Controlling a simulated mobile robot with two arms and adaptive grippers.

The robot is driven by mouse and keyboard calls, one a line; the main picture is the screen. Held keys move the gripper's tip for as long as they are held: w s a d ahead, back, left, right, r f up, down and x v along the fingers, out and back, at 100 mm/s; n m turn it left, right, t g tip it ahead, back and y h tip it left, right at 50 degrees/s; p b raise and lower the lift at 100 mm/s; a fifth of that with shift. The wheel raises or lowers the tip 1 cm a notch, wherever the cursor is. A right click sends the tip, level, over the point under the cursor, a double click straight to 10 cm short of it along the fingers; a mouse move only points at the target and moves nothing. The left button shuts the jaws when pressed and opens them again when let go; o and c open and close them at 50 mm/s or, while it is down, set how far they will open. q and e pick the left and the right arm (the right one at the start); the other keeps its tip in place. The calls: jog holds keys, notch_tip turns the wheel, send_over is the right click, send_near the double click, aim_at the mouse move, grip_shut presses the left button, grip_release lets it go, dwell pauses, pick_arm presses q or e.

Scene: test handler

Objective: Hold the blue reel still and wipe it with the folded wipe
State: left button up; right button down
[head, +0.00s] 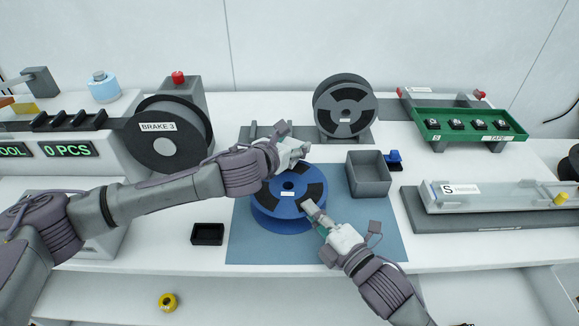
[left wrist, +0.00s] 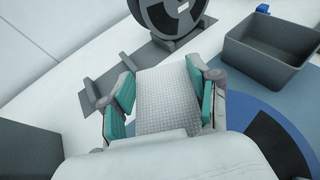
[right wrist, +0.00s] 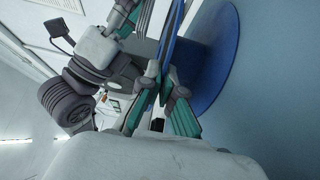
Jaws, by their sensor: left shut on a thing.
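The blue reel (head: 283,220) lies flat on the blue mat (head: 375,232), with a dark ring and pale label on top. My left gripper (head: 301,150) is over the reel's far edge. In the left wrist view it is shut on the folded wipe (left wrist: 166,92), a pale textured pad between its teal fingers. My right gripper (head: 314,213) is at the reel's near right edge. In the right wrist view its fingers (right wrist: 165,98) stand apart, one on each side of the blue reel's flange (right wrist: 172,48); contact is unclear.
A grey open bin (head: 370,175) stands right of the reel, beside a small blue item (head: 394,158). A dark reel (head: 345,105) stands upright behind. A small black tray (head: 207,234) lies left of the mat.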

jog(key=c, duration=1.2)
grip_release()
jog(key=shift+c, duration=0.2)
jog(key=v, duration=1.2)
jog(key=shift+d, duration=0.1)
